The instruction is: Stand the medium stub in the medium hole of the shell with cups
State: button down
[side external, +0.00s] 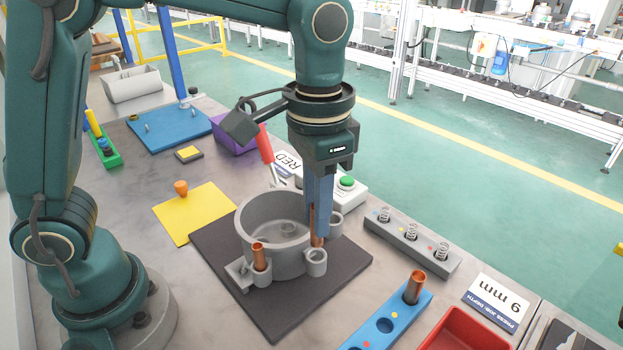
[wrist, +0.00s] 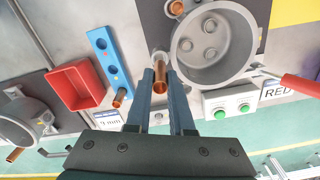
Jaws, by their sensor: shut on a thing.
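The grey shell with cups (side external: 270,238) stands on a dark mat; it also shows in the wrist view (wrist: 218,66). A copper stub (side external: 259,256) stands in its left cup. The front cup (side external: 316,265) is under my gripper (side external: 319,230), and another cup (side external: 336,222) is at the right. My gripper is shut on an upright copper stub (wrist: 160,66), partly hidden by the fingers. The held stub's lower end is at the front cup's mouth; I cannot tell how far inside it is.
A blue rack (side external: 375,335) with one copper stub (side external: 414,288) stands at front right, beside a red tray (side external: 470,330). A grey spring block (side external: 410,243) and a green-button box (side external: 352,192) are right of the mat. A yellow mat (side external: 200,222) lies left.

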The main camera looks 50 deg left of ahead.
aim_at(317, 244)
jog(key=shift+f, duration=0.65)
jog(key=shift+f, duration=1.2)
dwell(0.8)
jog(key=c, duration=0.7)
grip_release()
jog(key=shift+r, duration=2.65)
